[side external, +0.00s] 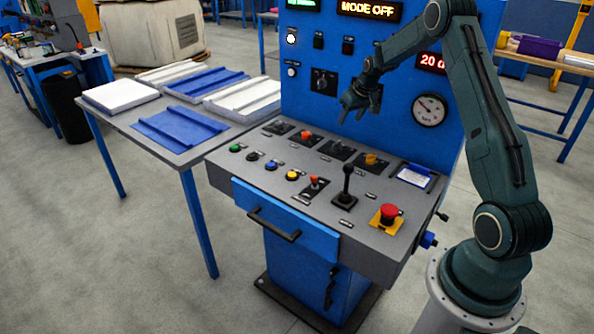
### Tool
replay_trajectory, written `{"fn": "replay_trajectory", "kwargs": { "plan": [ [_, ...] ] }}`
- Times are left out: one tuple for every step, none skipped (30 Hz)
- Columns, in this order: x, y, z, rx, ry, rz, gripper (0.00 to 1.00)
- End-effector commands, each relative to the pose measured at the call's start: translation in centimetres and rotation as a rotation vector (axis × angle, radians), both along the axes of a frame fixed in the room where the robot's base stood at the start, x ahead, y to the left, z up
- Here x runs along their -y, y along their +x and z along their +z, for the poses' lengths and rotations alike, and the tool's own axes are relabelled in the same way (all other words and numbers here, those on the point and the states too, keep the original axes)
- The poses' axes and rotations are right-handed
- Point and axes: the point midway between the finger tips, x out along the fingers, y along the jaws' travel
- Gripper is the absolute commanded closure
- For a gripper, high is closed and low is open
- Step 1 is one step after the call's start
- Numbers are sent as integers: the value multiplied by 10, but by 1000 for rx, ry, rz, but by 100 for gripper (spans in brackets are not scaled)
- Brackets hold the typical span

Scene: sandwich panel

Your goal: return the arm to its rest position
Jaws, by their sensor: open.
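My gripper (360,108) hangs from my dark green arm in front of the blue upright panel (320,125). It is open and empty, above the back part of the grey console top (262,190). It is apart from the buttons and levers below it. My arm rises from its base at the lower right, bends at the top and reaches left and down to the gripper. The gap between the fingertips is small in this view.
The panel has a gauge (430,109) and a "MODE OFF" display (370,10). A table with blue and white panels (178,128) stands left.

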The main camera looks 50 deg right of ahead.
Motion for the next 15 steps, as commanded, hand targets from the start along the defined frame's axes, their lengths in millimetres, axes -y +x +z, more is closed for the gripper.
{"fn": "replay_trajectory", "kwargs": {
  "plan": [
    [0, 0, 0, 0, 0, 0, 45],
    [0, 0, 0, 0, 0, 0, 45],
    [0, 0, 0, 0, 0, 0, 45],
    [0, 0, 0, 0, 0, 0, 45],
    [0, 0, 0, 0, 0, 0, 45],
    [-1, 0, 1, 0, 0, 1, 45],
    [-2, 1, 2, 1, -1, 2, 45],
    [-3, 1, 3, 1, -1, 3, 45],
    [-5, 1, 5, 1, -1, 5, 45],
    [-8, 1, 8, 1, -2, 8, 45],
    [-10, 2, 11, 2, -3, 10, 45],
    [-15, 2, 17, 4, -4, 14, 45],
    [-18, 2, 21, 4, -5, 17, 45],
    [-23, 2, 26, 5, -7, 21, 45],
    [-30, 2, 33, 6, -8, 27, 45]
  ]
}}
